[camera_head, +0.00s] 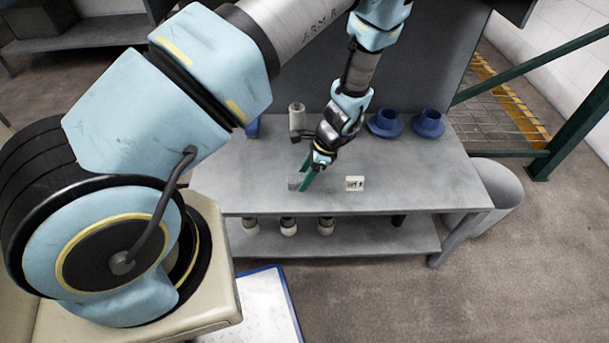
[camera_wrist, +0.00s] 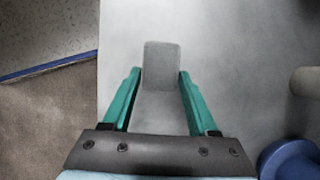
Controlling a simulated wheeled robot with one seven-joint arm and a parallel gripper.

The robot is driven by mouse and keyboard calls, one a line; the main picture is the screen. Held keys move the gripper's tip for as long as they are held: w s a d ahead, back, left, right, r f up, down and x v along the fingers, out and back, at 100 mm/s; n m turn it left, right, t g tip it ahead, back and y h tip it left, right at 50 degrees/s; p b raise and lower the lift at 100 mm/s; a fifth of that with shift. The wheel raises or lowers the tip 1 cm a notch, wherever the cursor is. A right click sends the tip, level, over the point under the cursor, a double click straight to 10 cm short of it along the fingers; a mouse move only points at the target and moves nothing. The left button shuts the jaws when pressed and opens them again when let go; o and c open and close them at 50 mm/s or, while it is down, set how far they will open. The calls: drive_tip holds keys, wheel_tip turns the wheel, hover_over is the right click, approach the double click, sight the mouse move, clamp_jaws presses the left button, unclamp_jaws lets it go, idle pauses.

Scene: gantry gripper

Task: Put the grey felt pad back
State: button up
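The grey felt pad (camera_wrist: 161,64) is a flat, rounded rectangle. In the wrist view it lies between the fingertips of my gripper (camera_wrist: 160,74), one green finger close along each side. I cannot tell whether the fingers press on it or leave a thin gap. In the head view my gripper (camera_head: 304,179) points down at the grey bench (camera_head: 430,178), near its front edge. The pad (camera_head: 294,183) shows just left of the green fingers, partly hidden by them. Whether it rests on the bench or is slightly raised is unclear.
A small white block with dark marks (camera_head: 354,183) lies right of my gripper. Two blue flanged parts (camera_head: 384,123) (camera_head: 429,124) and a pale cylinder (camera_head: 297,117) stand behind. Several pale-ended cylinders (camera_head: 288,227) sit on the lower shelf. The bench's right side is clear.

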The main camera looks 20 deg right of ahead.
drive_tip(key=o, duration=0.4)
drive_tip(key=shift+c, duration=0.2)
drive_tip(key=v, duration=1.2)
wheel_tip(320, 180, up, 7)
drive_tip(key=n+g+h, duration=0.1)
drive_tip(key=n, duration=0.4)
hover_over(293, 173)
drive_tip(key=a+r+n+h, duration=0.3)
drive_tip(key=a+r+n, duration=0.65)
drive_tip(key=a, duration=0.45)
drive_tip(key=s+a+r+n+t, duration=0.1)
drive_tip(key=s+a+r+n, duration=0.1)
drive_tip(key=a+r+n, duration=0.2)
drive_tip(key=a+n, duration=0.2)
drive_tip(key=a, duration=0.2)
drive_tip(key=shift+s+a+h, duration=0.15)
drive_tip(key=shift+s+h, duration=0.15)
drive_tip(key=shift+r, duration=0.2)
